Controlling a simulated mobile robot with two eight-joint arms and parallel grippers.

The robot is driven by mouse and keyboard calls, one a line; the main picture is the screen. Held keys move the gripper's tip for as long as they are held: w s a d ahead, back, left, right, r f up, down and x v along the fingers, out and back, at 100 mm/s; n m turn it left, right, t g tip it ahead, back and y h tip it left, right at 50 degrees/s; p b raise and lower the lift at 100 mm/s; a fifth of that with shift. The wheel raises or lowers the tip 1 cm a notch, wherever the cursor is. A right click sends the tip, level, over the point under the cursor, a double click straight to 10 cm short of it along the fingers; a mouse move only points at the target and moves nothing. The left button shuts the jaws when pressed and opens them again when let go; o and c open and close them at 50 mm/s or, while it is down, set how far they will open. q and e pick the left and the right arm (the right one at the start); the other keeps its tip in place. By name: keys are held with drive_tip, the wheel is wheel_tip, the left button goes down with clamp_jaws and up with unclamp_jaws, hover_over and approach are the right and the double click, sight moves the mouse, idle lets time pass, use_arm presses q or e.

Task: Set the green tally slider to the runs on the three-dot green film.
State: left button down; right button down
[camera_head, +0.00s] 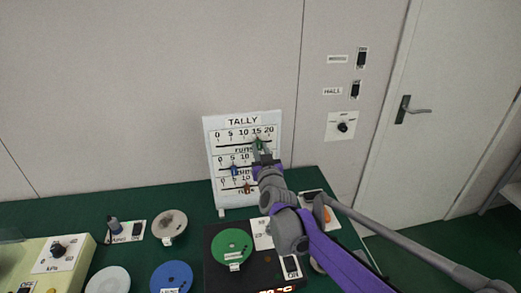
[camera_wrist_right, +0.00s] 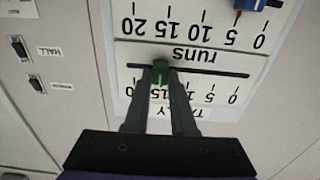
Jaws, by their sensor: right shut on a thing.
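The white TALLY board (camera_head: 213,150) stands at the back of the green table, with three scaled slots. The green slider (camera_head: 259,143) is in the top slot, near the 15 mark. My right gripper (camera_head: 263,156) is shut on it, and in the right wrist view both fingers close around the green slider (camera_wrist_right: 160,75). The fingers partly cover the numbers there. A blue slider (camera_head: 235,170) and an orange-brown slider (camera_head: 247,188) sit in the lower slots. A green disc (camera_head: 232,244) lies on a black unit; its dots and label are too small to read. My left gripper is not in view.
Blue (camera_head: 171,276), pale (camera_head: 107,281) and grey (camera_head: 169,224) discs lie on the table to the left. A cream box with a knob (camera_head: 58,250) stands front left. Wall switches (camera_head: 361,58) and a door (camera_head: 425,130) are at right.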

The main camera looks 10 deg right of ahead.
drive_tip(key=shift+a, duration=0.25)
drive_tip(key=c, duration=0.7)
unclamp_jaws()
drive_tip(key=s, duration=1.1)
drive_tip(key=s+d+f+g+p, duration=0.1)
drive_tip(key=s+f+g, duration=0.3)
drive_tip(key=s, duration=0.6)
drive_tip(key=s+d+f+g+p, duration=0.2)
drive_tip(key=s+f+g+p, duration=0.1)
drive_tip(key=s, duration=0.7)
drive_tip(key=s+d+f+g+p, duration=0.1)
drive_tip(key=s+f+g, duration=0.4)
drive_tip(key=s, duration=0.5)
drive_tip(key=shift+d+f+g+p, duration=0.3)
drive_tip(key=shift+f+p, duration=0.35)
drive_tip(key=shift+p, duration=0.15)
